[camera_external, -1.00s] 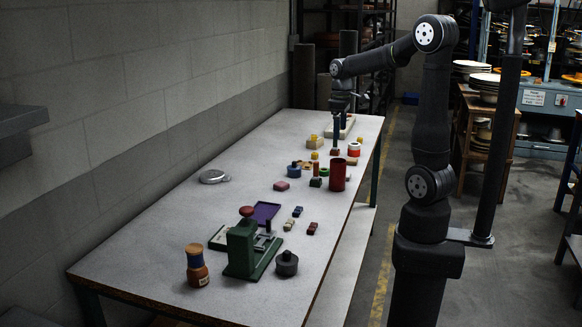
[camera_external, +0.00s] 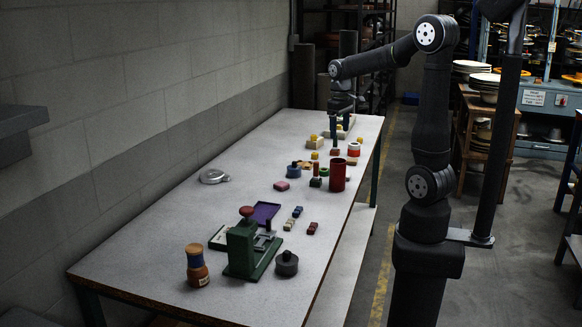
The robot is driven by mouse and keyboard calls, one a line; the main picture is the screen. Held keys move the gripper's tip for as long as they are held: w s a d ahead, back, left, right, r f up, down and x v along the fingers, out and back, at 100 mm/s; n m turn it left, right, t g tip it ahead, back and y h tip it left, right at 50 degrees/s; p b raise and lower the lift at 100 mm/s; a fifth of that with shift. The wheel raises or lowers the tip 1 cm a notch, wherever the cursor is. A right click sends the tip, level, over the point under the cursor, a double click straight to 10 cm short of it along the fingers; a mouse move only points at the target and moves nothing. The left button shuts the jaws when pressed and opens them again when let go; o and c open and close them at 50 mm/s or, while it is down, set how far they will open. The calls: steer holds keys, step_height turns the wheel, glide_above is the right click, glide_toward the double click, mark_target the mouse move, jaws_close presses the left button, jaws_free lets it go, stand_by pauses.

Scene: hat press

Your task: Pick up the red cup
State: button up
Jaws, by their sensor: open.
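The red cup (camera_external: 338,176) is a tall, dark red cylinder standing upright near the right edge of the table, past its middle. Its inside is too dark to see. My gripper (camera_external: 339,127) is open and points down near the far end of the table. It is apart from the cup, and appears farther along the table. I see nothing held between the fingers.
Several small coloured blocks and rings lie around the cup, including a red and white ring (camera_external: 353,149) and a blue piece (camera_external: 293,171). A green press (camera_external: 243,250), a brown and blue jar (camera_external: 197,266) and a purple tray (camera_external: 264,214) are nearer. The table's left side is mostly clear.

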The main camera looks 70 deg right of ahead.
mark_target(338, 172)
steer(key=f+m, duration=0.8)
steer(key=f, duration=0.1)
steer(key=f+m+h, duration=0.1)
steer(key=f+m, duration=0.7)
steer(key=m, duration=0.1)
steer(key=shift+d+f+h, duration=0.2)
steer(key=shift+f+h, duration=0.1)
steer(key=shift+f, duration=0.05)
steer(key=c, duration=1.1)
steer(key=shift+r, duration=0.1)
